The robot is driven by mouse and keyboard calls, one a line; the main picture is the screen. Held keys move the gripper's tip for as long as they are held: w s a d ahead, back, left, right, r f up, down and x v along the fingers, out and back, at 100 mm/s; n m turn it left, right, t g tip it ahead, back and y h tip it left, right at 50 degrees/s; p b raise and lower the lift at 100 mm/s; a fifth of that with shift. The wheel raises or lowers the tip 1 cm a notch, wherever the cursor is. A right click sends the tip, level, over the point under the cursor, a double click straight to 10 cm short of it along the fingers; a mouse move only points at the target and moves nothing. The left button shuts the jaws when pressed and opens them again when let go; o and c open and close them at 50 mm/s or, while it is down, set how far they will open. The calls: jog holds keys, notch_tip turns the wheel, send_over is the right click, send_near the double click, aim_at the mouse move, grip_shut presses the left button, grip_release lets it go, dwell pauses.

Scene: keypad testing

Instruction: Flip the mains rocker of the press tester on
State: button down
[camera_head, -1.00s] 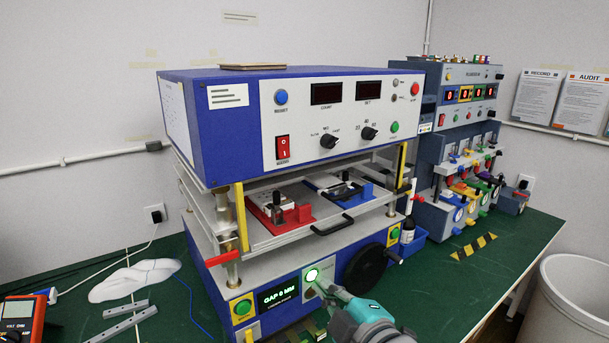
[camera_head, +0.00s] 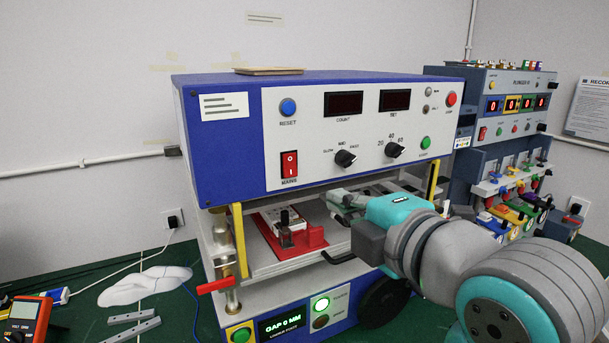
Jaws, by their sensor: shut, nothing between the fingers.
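The press tester (camera_head: 228,155) is a blue box with a light front panel, above an open press bay. Its red mains rocker (camera_head: 289,164) is on the lower left of the panel, over the label MAINS. I cannot tell for sure which way it is tilted. The count display (camera_head: 343,103) and the set display (camera_head: 394,100) are dark. My gripper (camera_head: 342,204) is shut and empty. It points left in front of the bay, below and to the right of the rocker and apart from it. My arm hides the right part of the bay.
A red fixture (camera_head: 290,240) sits in the bay, with a black handle (camera_head: 338,258) in front. A yellow post (camera_head: 240,240) and red lever (camera_head: 215,286) stand at the left. Knobs (camera_head: 346,159) lie right of the rocker. The lower display (camera_head: 283,324) is lit.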

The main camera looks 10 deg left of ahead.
aim_at(292, 175)
dwell(0.3)
jog(key=x, duration=1.4)
jog(key=shift+a, duration=0.1)
jog(key=shift+w+a+f, duration=0.15)
jog(key=shift+w+f, duration=0.05)
jog(key=shift+w, duration=0.05)
jog(key=shift+s, duration=0.1)
